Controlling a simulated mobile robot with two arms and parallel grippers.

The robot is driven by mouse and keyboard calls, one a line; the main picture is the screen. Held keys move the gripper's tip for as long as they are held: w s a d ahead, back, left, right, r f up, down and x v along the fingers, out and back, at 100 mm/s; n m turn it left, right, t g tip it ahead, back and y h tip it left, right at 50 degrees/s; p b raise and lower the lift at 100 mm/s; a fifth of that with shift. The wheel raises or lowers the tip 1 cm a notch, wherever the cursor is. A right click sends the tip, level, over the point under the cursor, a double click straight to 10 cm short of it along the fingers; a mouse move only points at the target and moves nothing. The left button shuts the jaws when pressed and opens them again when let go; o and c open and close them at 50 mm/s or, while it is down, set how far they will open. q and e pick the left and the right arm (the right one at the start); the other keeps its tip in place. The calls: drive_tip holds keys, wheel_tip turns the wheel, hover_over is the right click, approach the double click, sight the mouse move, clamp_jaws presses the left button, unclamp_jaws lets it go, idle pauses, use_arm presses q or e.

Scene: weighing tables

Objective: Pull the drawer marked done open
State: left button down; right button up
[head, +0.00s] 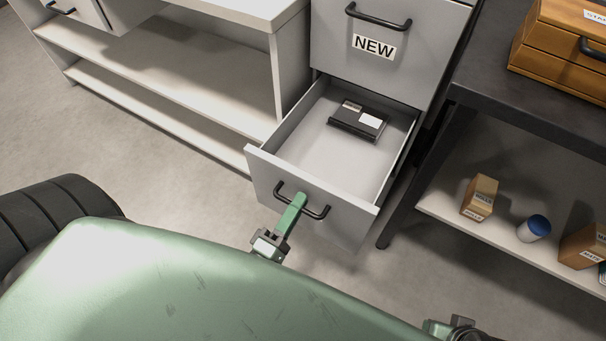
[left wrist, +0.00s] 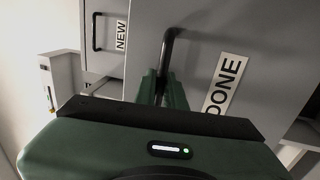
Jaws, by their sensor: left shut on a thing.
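The lower grey drawer (head: 313,207) of a cabinet stands pulled out, its inside showing from above. Its front carries the DONE label (left wrist: 225,84) in the left wrist view. A dark box with white patches (head: 358,120) lies inside, toward the back. My left gripper (head: 293,210) is shut on the drawer's dark bar handle (head: 319,213); the handle also shows between the fingers in the left wrist view (left wrist: 168,44). Part of my right gripper (head: 455,329) shows at the bottom edge; its fingers cannot be made out.
The closed drawer marked NEW (head: 390,50) is above. A white shelf unit (head: 150,55) stands left. A dark table (head: 530,115) stands right with a wooden drawer box (head: 560,65); boxes and a blue-capped jar (head: 533,228) are on its lower shelf. Floor shows around the open drawer.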

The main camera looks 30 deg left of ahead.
use_arm(q)
drive_tip(key=shift+s, duration=0.1)
drive_tip(key=c, duration=1.8)
unclamp_jaws()
drive_tip(key=shift+o, duration=0.2)
drive_tip(key=s+f, duration=0.1)
drive_tip(key=s, duration=0.6)
drive_tip(key=shift+s+a+f, duration=0.15)
drive_tip(key=shift+s+f, duration=0.1)
drive_tip(key=shift+s, duration=0.1)
